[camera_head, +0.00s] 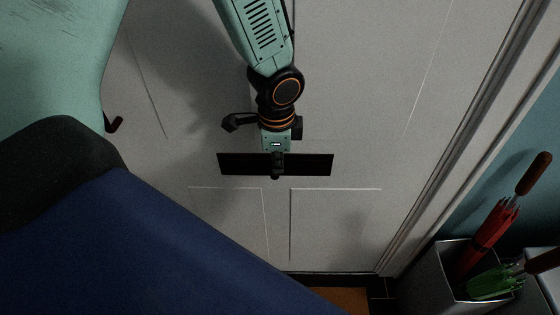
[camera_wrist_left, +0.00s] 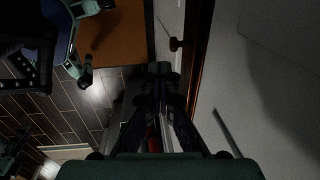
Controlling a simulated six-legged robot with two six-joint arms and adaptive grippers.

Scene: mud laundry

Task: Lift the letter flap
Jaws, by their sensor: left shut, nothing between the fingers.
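The letter flap (camera_head: 310,165) is a wide, short black strip set across the pale panelled door (camera_head: 340,80) in the head view. It looks level and flat, but its middle is hidden behind my gripper. My left gripper (camera_head: 277,176) comes down from above and is shut, with its fingertips over the middle of the flap near its lower edge. I cannot tell whether they touch it. In the left wrist view the dark fingers (camera_wrist_left: 160,72) are together with nothing seen between them. I cannot make out the flap for certain there. My right gripper is not in view.
A grey stand (camera_head: 440,270) with a red umbrella (camera_head: 488,235) and a green umbrella (camera_head: 495,283) is at the lower right, beyond the door frame (camera_head: 465,115). An orange-brown mat (camera_wrist_left: 115,38) lies on dark floor tiles (camera_wrist_left: 60,115). The door around the flap is clear.

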